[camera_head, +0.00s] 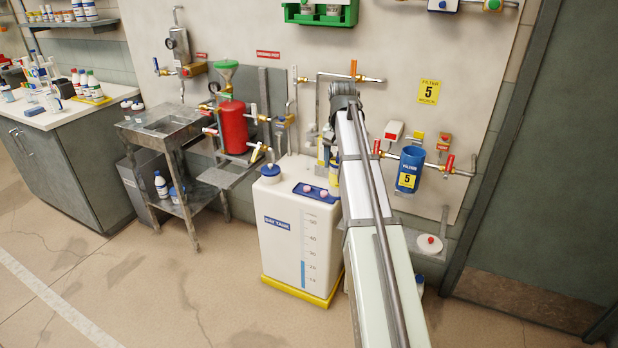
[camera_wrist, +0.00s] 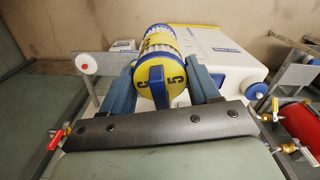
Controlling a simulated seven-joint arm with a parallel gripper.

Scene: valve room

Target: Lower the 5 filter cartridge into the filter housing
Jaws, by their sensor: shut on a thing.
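The filter housing (camera_head: 409,172) is a blue upright cup with a yellow 5 label, mounted on the pipe at the right of the wall. Its top looks open. My gripper (camera_wrist: 162,75) is shut on the 5 filter cartridge (camera_wrist: 159,45), with one finger on each side. In the head view my arm hides most of the gripper and cartridge, left of the housing. The housing is not clearly seen in the wrist view.
Valves with red handles (camera_head: 448,163) flank the housing. A yellow filter 5 micron sign (camera_head: 429,91) is above it. A white tank (camera_head: 290,225) stands on the floor at left. A small shelf with a white, red-knobbed disc (camera_head: 430,243) is below the housing.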

